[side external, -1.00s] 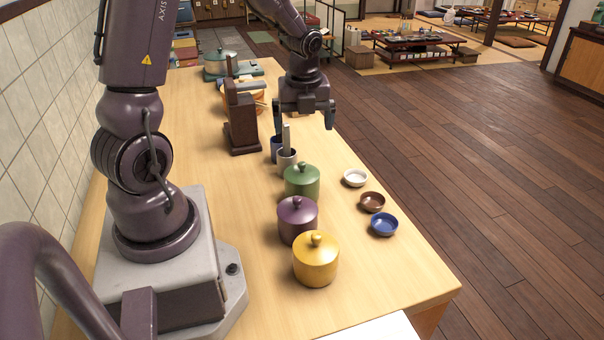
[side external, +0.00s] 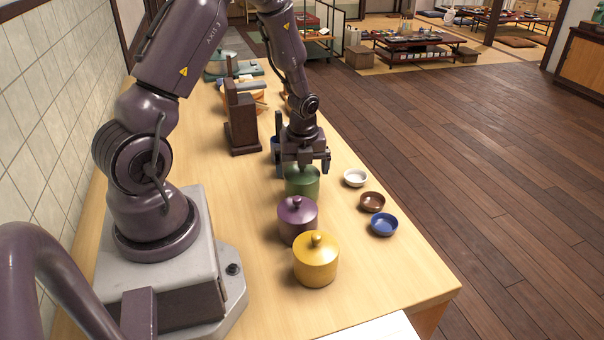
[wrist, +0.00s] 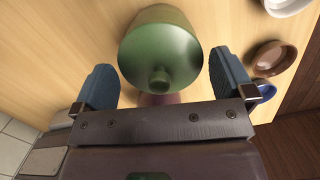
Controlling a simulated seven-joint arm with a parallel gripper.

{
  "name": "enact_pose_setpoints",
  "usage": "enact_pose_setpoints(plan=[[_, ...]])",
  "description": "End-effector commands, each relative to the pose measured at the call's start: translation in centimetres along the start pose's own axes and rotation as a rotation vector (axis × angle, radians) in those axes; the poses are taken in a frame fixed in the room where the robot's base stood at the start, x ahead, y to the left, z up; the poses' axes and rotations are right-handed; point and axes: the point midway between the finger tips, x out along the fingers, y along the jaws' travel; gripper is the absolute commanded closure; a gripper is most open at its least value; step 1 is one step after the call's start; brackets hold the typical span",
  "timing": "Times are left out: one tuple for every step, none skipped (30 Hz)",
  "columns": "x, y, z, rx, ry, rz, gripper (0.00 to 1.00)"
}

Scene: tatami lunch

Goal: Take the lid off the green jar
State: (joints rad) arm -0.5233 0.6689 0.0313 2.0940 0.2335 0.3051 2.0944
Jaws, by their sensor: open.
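The green jar (side external: 303,183) stands on the wooden counter, behind the purple jar. Its lid is on, and the round knob shows in the wrist view, where the green jar (wrist: 160,42) lies between and ahead of the finger lines. My gripper (side external: 304,168) is open and empty, above the green jar and pointing down. In the wrist view my gripper (wrist: 163,80) has one blue finger on each side of the lid, with gaps between fingers and lid. My gripper hides the jar's top in the side view.
The purple jar (side external: 297,221) and yellow jar (side external: 316,260) stand in front of the green one. White (side external: 355,178), brown (side external: 372,202) and blue (side external: 384,224) bowls sit to the right. A dark wooden block (side external: 241,125) stands behind left.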

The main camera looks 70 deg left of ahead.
Motion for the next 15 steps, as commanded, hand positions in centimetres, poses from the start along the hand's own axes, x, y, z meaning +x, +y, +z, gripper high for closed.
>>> enact_pose_setpoints(plan=[[0.08,-0.02,0.02,0.000,-0.001,0.000,0.00],[0.08,-0.03,0.02,0.000,-0.001,-0.001,0.00],[0.06,-0.03,0.03,0.000,-0.001,-0.001,0.00],[0.05,-0.03,0.03,0.000,-0.001,-0.001,0.00],[0.05,-0.03,0.03,0.000,-0.001,-0.001,0.00],[0.04,-0.03,0.02,0.000,-0.001,-0.001,0.00],[0.04,-0.03,0.02,0.000,-0.001,-0.001,0.07],[0.04,-0.03,0.02,0.000,-0.001,-0.001,0.14],[0.03,-0.03,0.02,0.000,-0.001,-0.001,0.23],[0.03,-0.03,0.02,0.000,-0.001,-0.001,0.30],[0.03,-0.03,0.02,0.000,-0.001,-0.001,0.33],[0.02,-0.04,0.03,0.000,-0.001,-0.001,0.34],[0.02,-0.03,0.03,0.000,-0.001,-0.001,0.34],[0.02,-0.04,0.03,0.000,-0.001,-0.001,0.34],[0.02,-0.04,0.03,0.000,-0.001,-0.001,0.34]])
